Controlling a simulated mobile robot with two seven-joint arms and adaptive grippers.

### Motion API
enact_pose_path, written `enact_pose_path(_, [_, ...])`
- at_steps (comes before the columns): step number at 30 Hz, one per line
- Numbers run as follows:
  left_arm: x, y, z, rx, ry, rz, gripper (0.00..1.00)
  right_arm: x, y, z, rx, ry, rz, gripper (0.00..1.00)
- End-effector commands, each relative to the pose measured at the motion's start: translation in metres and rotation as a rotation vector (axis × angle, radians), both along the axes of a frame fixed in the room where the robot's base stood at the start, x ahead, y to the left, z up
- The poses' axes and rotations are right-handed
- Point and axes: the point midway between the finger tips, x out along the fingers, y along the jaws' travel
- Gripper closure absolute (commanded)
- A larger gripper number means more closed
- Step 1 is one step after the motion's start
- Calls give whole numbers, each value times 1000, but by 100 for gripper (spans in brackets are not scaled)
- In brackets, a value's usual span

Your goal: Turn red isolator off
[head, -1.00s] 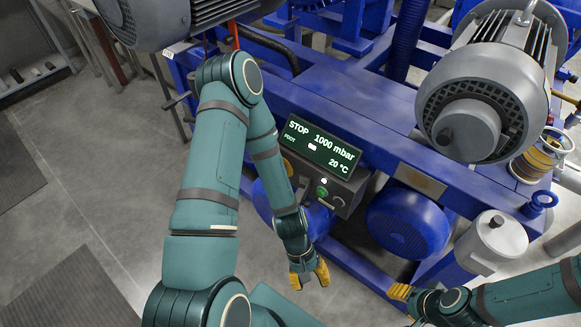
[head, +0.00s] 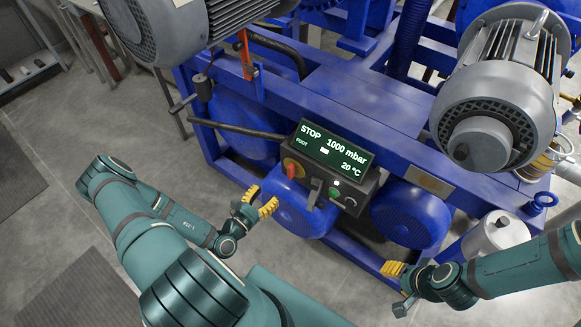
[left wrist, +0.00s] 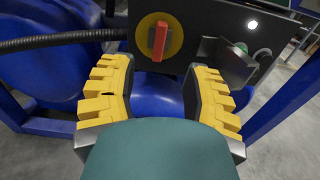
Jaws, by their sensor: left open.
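The red isolator (head: 291,170) is a red handle on a yellow round plate, on the left of the control box front. In the left wrist view the isolator handle (left wrist: 159,41) stands upright, ahead of and between my fingers. My left gripper (head: 257,203) is open and empty, below and to the left of the isolator, apart from it. Its yellow fingers (left wrist: 160,98) are spread in the left wrist view. My right gripper (head: 396,288) is at the lower right, away from the box; I cannot tell how far its fingers are apart.
The control box has a display (head: 331,149) reading STOP, 1000 mbar and 20 °C. A metal bracket (left wrist: 229,59), a green button (head: 334,191) and a white light (head: 336,183) lie right of the isolator. A black hose (head: 235,128) runs in from the left. Blue frame and motors surround the box.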

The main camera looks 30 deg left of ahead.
Motion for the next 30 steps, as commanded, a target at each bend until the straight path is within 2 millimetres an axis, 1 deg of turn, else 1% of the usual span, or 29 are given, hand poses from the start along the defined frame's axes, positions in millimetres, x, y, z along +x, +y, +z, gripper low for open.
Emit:
enact_pose_path(5, [28,-3,0,1,-3,-6,52,-1,0,-4,0,2,2,53])
enact_pose_path(15, [94,-9,0,0,-3,-9,52,-3,1,-12,2,8,7,53])
enact_pose_path(18, [109,-10,0,-1,-3,-8,52,-4,1,-14,3,9,8,53])
enact_pose_path(21, [120,-11,0,0,-2,-9,52,-5,1,-15,3,10,9,53])
enact_pose_path(24, [127,-12,0,-1,-2,-8,52,-5,1,-16,3,11,10,53])
enact_pose_path(30, [131,-12,0,-1,0,-8,52,-5,1,-16,3,12,10,53])
